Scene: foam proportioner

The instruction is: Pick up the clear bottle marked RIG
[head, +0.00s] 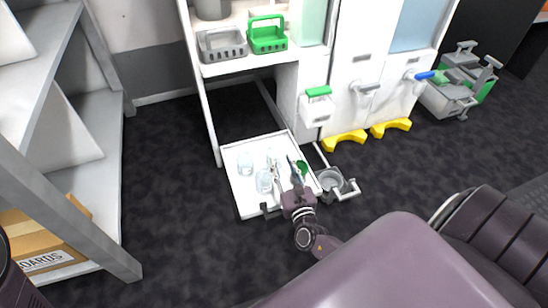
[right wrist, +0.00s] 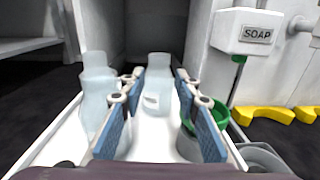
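Several clear bottles stand in a white tray (head: 238,200) on the floor. One clear bottle (right wrist: 158,72) with a small pale label stands upright beyond and between my right fingers in the right wrist view. Its marking is too small to read, so I cannot tell if it is RIG. Other clear bottles (head: 245,163) (head: 264,182) are at the tray's left; they also show left of the fingers in the wrist view (right wrist: 95,95). My right gripper (head: 283,168) is open over the tray, with blue pads apart (right wrist: 155,100). My left gripper is out of view.
A green-rimmed container (right wrist: 205,112) stands just right of my right fingers. A grey pot (head: 332,181) sits right of the tray. A soap dispenser (right wrist: 247,32) hangs on the white cabinet behind. Grey shelving (head: 85,130) stands at left, with dark open floor between.

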